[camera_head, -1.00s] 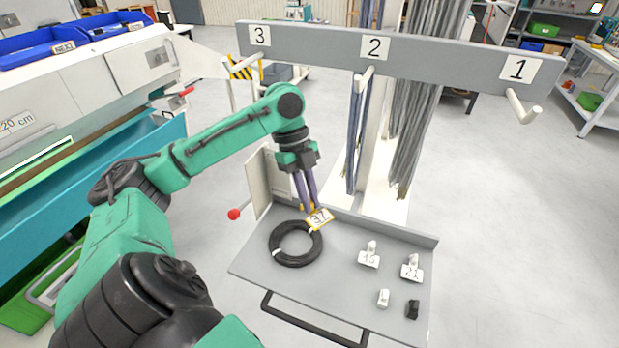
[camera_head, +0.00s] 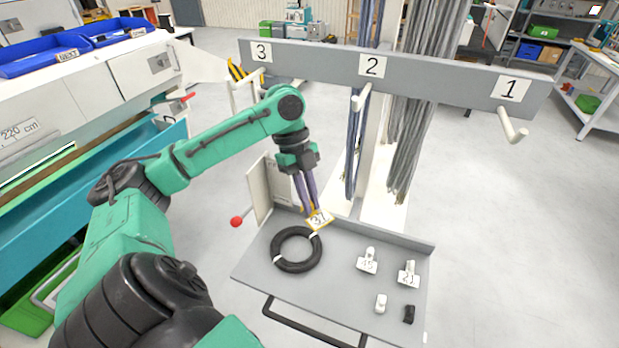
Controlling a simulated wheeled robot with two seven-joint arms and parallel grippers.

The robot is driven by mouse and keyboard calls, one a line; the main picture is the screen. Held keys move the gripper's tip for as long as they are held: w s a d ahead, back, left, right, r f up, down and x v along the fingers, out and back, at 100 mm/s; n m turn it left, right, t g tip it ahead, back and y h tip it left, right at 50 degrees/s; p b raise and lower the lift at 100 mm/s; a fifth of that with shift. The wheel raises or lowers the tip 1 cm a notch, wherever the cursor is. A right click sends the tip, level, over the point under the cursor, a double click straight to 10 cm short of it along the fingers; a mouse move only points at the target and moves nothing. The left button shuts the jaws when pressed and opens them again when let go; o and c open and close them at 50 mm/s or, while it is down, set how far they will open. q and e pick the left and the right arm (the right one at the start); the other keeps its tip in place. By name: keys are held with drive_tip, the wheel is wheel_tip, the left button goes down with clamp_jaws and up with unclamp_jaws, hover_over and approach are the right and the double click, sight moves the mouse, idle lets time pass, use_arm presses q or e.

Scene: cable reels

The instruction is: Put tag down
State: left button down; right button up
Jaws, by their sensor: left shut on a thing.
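My left gripper (camera_head: 314,208) points down over the back left of the grey tray (camera_head: 330,290). It is shut on a yellow-edged tag (camera_head: 319,220) marked 37. The tag is at the upper right edge of a black cable coil (camera_head: 297,249), which lies flat on the tray. I cannot tell whether the tag touches the coil or the tray. Two white tags, marked 45 (camera_head: 367,264) and 21 (camera_head: 408,276), sit on the right of the tray. My right gripper is not in view.
A small white piece (camera_head: 381,303) and a small black piece (camera_head: 409,314) lie at the tray's front right. Above stands a grey rail (camera_head: 430,78) with pegs numbered 3, 2, 1; grey cables (camera_head: 410,140) hang behind. A red knob (camera_head: 236,222) is left of the tray.

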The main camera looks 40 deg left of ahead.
use_arm(q)
drive_tip(key=shift+d+f, duration=0.1)
drive_tip(key=shift+f, duration=0.2)
drive_tip(key=w+d+f+n+b, duration=0.2)
drive_tip(key=d+f+b, duration=0.9)
drive_tip(key=d+f, duration=0.25)
drive_tip(key=shift+t, duration=0.3)
drive_tip(key=f, duration=0.6)
drive_tip(key=f+p, duration=0.1)
drive_tip(key=f, duration=0.2)
drive_tip(key=shift+a+f, duration=0.25)
drive_tip(key=shift+a, duration=0.15)
drive_tip(key=shift+s+f, duration=0.1)
drive_tip(key=shift+f, duration=0.05)
drive_tip(key=c, duration=0.9)
unclamp_jaws()
